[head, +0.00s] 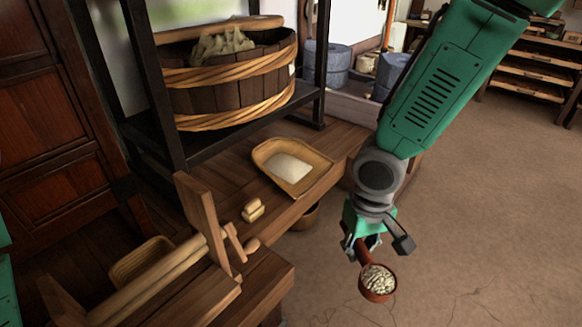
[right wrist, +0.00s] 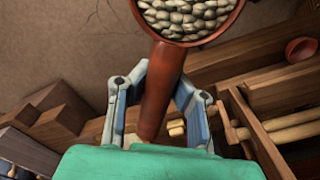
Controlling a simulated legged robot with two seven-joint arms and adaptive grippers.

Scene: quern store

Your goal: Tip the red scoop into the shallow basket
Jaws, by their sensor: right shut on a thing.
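The red scoop (head: 366,262) is full of pale seeds and is held out over the floor, bowl level and facing up. My right gripper (head: 369,246) is shut on its handle. In the right wrist view, the scoop's handle (right wrist: 160,92) runs between the fingers (right wrist: 168,75) and its seed-filled bowl is cut off by the top edge. A shallow basket (head: 318,178) with a pale powdery heap lies on the wooden bench, up and left of the scoop and apart from it. My left gripper is out of view.
A wooden frame with rollers (head: 160,272) stands at lower left, with another small basket (head: 125,268) beside it. Small pale blocks (head: 252,210) lie on the bench. A large wooden tub (head: 225,88) stands on a black rack. The floor at right is clear.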

